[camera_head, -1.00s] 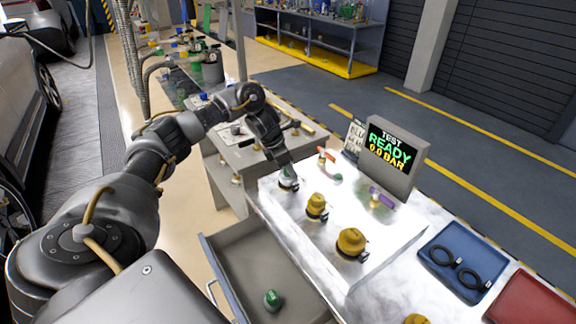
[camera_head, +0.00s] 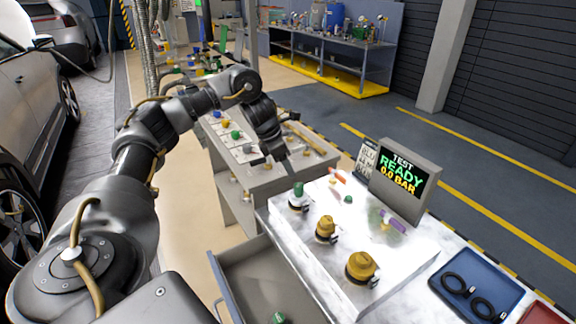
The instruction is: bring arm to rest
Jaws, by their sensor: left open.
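My left arm comes in from the left and reaches over the near bench. Its gripper (camera_head: 284,160) hangs just behind the green-capped fitting (camera_head: 298,195), apart from it as far as I can tell. The fingers are small and partly hidden, and I see nothing held between them. Two yellow-capped fittings (camera_head: 326,230) (camera_head: 361,267) stand in a row with the green one on the white block (camera_head: 400,245). My right gripper is not in view.
A test display (camera_head: 400,180) reads READY 0.0 BAR. A blue tray (camera_head: 445,262) holds two black rings, beside a red tray (camera_head: 538,314). An open drawer (camera_head: 262,280) juts out with a green cap inside. A second bench (camera_head: 228,175) stands behind. Cars are at left.

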